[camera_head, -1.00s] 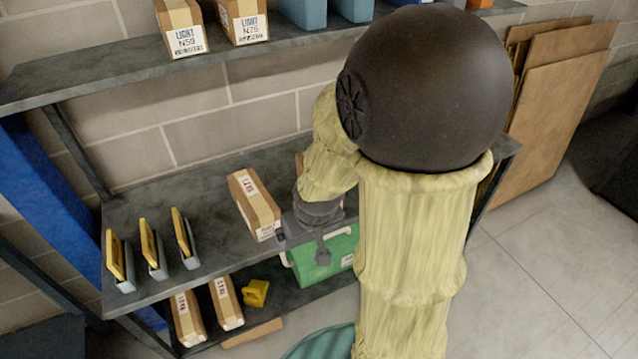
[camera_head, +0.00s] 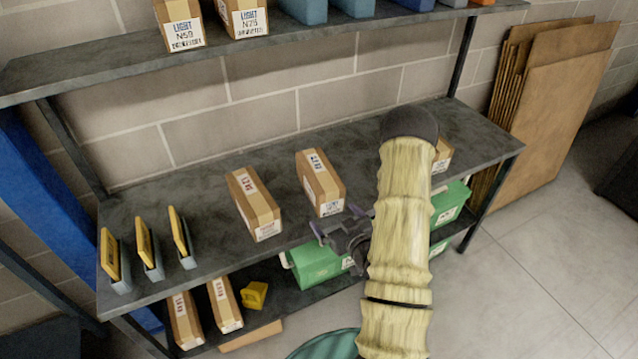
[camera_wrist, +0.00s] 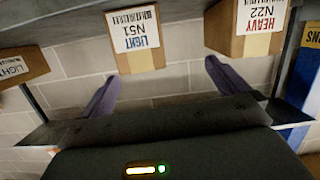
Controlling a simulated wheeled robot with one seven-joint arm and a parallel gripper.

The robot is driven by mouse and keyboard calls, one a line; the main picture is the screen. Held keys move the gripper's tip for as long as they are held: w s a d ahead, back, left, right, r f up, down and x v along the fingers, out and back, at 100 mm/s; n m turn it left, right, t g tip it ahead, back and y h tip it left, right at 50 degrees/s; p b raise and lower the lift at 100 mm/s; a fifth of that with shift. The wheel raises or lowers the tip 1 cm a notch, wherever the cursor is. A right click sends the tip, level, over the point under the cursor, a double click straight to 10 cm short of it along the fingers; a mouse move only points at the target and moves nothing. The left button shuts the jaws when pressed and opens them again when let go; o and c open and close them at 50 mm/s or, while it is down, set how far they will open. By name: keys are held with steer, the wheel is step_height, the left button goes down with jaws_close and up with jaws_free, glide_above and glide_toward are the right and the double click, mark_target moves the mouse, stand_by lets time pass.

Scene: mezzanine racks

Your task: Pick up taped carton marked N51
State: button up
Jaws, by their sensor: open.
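The taped carton marked N51 (camera_wrist: 135,38) shows its LIGHT N51 label in the upper middle of the wrist view. By its place in the row, it appears to be the middle carton (camera_head: 320,182) on the middle shelf in the head view; its label is too small to read there. My gripper (camera_head: 337,220) is open and empty, in front of that carton near the shelf's front edge. In the wrist view the fingers of my gripper (camera_wrist: 161,72) are spread apart, and the carton lies beyond them, not between them.
A HEAVY N22 carton (camera_wrist: 245,30) and another LIGHT carton (camera_wrist: 18,68) flank it. On the middle shelf (camera_head: 190,290) stand several yellow-and-grey items (camera_head: 147,248). Green crates (camera_head: 315,265) are below. The upper shelf (camera_head: 110,65) holds more cartons. Flat cardboard (camera_head: 555,110) leans at right.

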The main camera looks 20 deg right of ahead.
mark_target(332, 195)
steer(key=s+t, duration=0.1)
steer(key=s+d+m+h, duration=0.1)
steer(key=s+d+m+t, duration=0.1)
steer(key=shift+d+f+t+h, duration=0.25)
steer(key=shift+t+h, duration=0.05)
steer(key=w+p, duration=0.1)
steer(key=w, duration=0.3)
steer(key=w+p, duration=0.1)
steer(key=w, duration=0.3)
steer(key=w+p, duration=0.1)
steer(key=w, duration=0.2)
steer(key=shift+w+d+r, duration=0.1)
steer(key=shift+w+d, duration=0.15)
steer(key=shift+w, duration=0.45)
steer(key=shift+d, duration=0.1)
